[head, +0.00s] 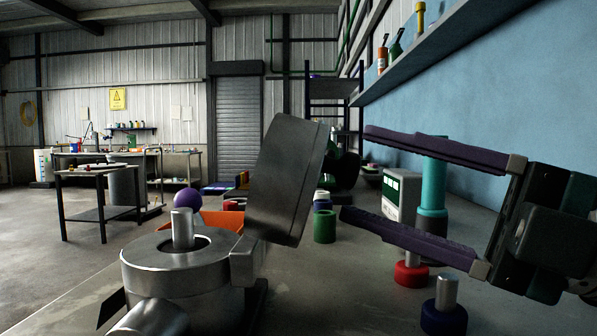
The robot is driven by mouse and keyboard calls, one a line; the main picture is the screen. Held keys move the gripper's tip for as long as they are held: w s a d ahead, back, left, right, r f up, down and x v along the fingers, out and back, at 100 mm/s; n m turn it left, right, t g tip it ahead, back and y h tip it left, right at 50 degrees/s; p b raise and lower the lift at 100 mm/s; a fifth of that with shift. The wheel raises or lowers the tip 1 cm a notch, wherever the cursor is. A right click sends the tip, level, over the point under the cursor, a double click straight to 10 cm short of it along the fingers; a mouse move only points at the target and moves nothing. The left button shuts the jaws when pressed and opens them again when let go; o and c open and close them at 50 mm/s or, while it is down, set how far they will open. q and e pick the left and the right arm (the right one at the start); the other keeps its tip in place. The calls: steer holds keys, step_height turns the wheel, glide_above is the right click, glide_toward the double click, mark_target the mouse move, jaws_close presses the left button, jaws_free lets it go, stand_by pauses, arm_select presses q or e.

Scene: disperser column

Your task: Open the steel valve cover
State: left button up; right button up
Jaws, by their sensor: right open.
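The steel valve (175,268) stands on the bench in the lower middle, a round metal body with a short post rising from its open top. Its steel valve cover (287,180) is a thick grey plate raised on the hinge at the body's right side. The cover stands up steeply, leaning a little to the right, and the opening under it is exposed. My right gripper (356,172) is open to the right of the cover, its two purple fingers pointing left. I see nothing between the fingertips, and they appear apart from the cover. My left gripper is not in view.
A teal column (433,185) stands behind my right gripper's fingers. Red (411,274) and blue (444,318) round pieces sit on the bench below it. A green cylinder (325,226) and an orange bin (218,219) lie beyond the valve. A shelf (460,40) runs along the blue wall.

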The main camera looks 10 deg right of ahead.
steer(key=shift+x, duration=0.9)
steer(key=shift+d, duration=0.1)
jaws_close()
stand_by(0.8)
